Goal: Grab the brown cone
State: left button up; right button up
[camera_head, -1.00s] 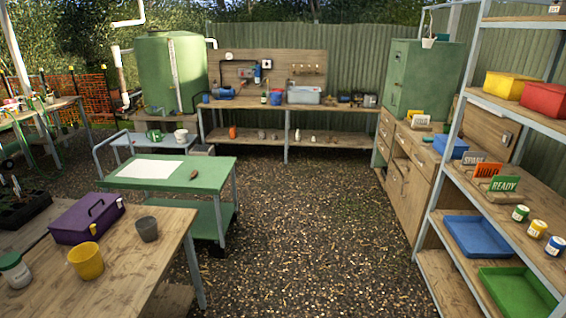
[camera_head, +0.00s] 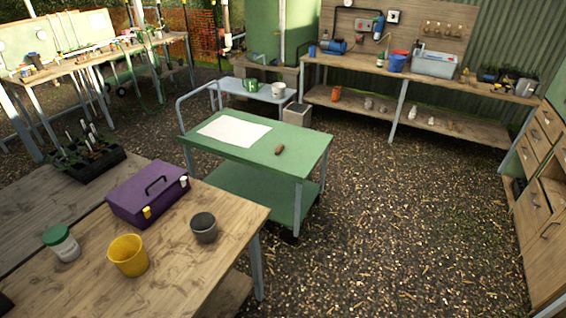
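A small brown object (camera_head: 280,150), likely the brown cone, lies on its side on the green top of a cart (camera_head: 300,158), right of a white sheet (camera_head: 235,131). It is too small to make out its exact shape. Neither of my grippers is in view, and nothing touches the brown object.
A long workbench (camera_head: 415,78) stands behind. The gravel floor (camera_head: 400,220) right of the cart is clear.

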aim_at(281, 147)
jog(key=i+l, duration=0.25)
jog(key=i, duration=0.25)
jog(key=i+l, duration=0.3)
jog(key=i, duration=0.2)
jog(key=i+l+u, duration=0.1)
jog(key=i+l, duration=0.15)
jog(key=i, duration=0.2)
jog(key=i+l, duration=0.35)
jog(key=i, duration=0.15)
